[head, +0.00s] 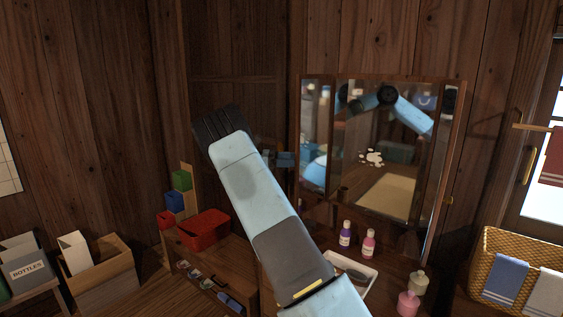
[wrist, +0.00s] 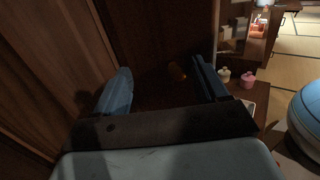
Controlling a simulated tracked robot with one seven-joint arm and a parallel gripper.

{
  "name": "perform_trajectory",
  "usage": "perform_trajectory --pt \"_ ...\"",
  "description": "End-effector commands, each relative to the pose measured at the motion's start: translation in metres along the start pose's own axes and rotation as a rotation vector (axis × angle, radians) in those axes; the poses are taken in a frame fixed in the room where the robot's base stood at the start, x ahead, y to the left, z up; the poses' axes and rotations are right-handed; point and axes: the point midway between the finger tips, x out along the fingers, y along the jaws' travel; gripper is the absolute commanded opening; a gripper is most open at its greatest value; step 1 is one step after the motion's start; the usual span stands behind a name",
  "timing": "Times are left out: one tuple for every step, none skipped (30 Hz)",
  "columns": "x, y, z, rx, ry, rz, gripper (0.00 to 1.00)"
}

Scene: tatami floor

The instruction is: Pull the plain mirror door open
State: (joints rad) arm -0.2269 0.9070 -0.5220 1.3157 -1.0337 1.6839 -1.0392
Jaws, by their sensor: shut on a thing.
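A wood-framed mirror unit (head: 388,150) stands against the plank wall, right of centre in the head view, with a narrow mirror panel (head: 314,130) along its left side. Which panel is the plain door is hard to tell. My arm crosses in front, and my gripper (head: 285,158) is mostly hidden behind it, with bluish fingertips at the unit's left edge. In the wrist view my gripper (wrist: 162,80) has its two fingers apart on either side of a dark wooden surface, closed on a part of the door that is hard to see. A small brass-coloured spot (wrist: 178,70) shows between the fingers.
Purple (head: 345,234) and pink (head: 369,243) bottles, a white tray (head: 352,272) and jars stand below the mirror. A red bin (head: 203,230) and coloured blocks are on a shelf at left. A wicker basket (head: 493,250) with towels stands at right.

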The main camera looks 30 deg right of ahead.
Motion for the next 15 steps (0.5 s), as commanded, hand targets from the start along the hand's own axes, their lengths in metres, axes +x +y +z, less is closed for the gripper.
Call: perform_trajectory --pt "0.008 0.003 -0.001 0.0 -0.003 -0.002 0.49" --pt "0.008 0.003 -0.001 0.0 -0.003 -0.002 0.5" --pt "0.007 0.003 -0.001 0.0 -0.002 -0.001 0.51" --pt "0.007 0.003 -0.001 0.0 -0.002 -0.001 0.51" --pt "0.007 0.003 -0.001 0.0 -0.002 -0.001 0.51" --pt "0.007 0.003 -0.001 0.001 -0.002 0.0 0.51" --pt "0.006 0.003 -0.001 0.001 -0.002 0.0 0.52" --pt "0.006 0.003 -0.001 0.001 -0.002 0.001 0.52" --pt "0.006 0.003 -0.001 0.001 -0.002 0.001 0.52" --pt "0.005 0.003 -0.001 0.001 -0.002 0.001 0.51" --pt "0.005 0.003 -0.001 0.001 -0.001 0.002 0.51" --pt "0.003 0.003 -0.001 0.002 -0.001 0.002 0.5" --pt "0.002 0.003 -0.001 0.002 -0.001 0.002 0.5" --pt "-0.001 0.003 -0.001 0.002 -0.001 0.003 0.5" --pt "-0.006 0.003 -0.001 0.002 -0.001 0.004 0.5"
